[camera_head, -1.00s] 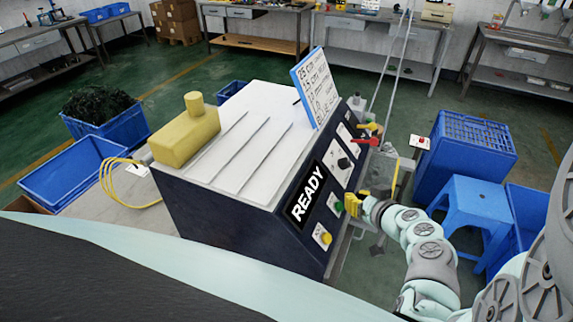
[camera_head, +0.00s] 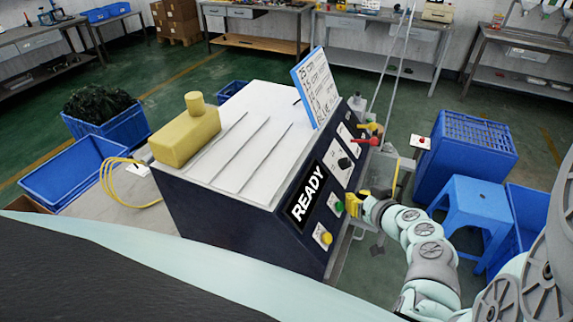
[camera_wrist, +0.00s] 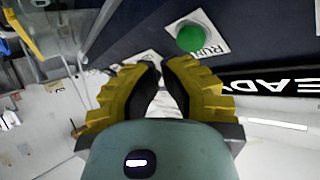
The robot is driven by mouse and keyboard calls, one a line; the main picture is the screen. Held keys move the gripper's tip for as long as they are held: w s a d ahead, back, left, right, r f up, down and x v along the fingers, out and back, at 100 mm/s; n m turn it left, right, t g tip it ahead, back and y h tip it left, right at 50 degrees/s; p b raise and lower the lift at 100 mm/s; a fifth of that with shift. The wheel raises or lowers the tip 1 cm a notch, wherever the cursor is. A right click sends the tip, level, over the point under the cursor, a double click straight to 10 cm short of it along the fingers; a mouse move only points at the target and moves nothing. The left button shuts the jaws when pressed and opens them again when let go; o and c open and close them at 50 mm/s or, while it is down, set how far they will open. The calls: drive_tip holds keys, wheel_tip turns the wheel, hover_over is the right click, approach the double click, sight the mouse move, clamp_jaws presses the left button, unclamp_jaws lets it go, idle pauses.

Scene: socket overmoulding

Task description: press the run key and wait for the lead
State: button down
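The moulding machine (camera_head: 225,230) has a dark front panel, and its display (camera_head: 307,196) reads READY. The green run key (camera_head: 338,207) is on this panel below the display. In the wrist view the run key (camera_wrist: 190,38) sits on a white plate marked RUN, just beyond my fingertips. My gripper (camera_head: 354,204) is beside the panel near the key; contact is not visible. In the wrist view my gripper (camera_wrist: 160,64) has its yellow fingertips close together with nothing between them. A yellow cable (camera_head: 108,185) loops at the machine's left side; I cannot tell whether it is the lead.
A yellow button (camera_head: 326,238) and a red handle (camera_head: 364,141) are on the same panel. A yellow block (camera_head: 183,137) and a written board (camera_head: 317,90) are on the machine. A blue stool (camera_head: 474,205) and blue crates (camera_head: 468,150) stand at the right.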

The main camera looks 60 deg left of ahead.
drive_tip(key=shift+a+f, duration=0.1)
drive_tip(key=shift+f, duration=0.05)
drive_tip(key=shift+s+a+f+b, duration=0.15)
drive_tip(key=shift+a+b, duration=0.05)
drive_tip(key=shift+b, duration=0.4)
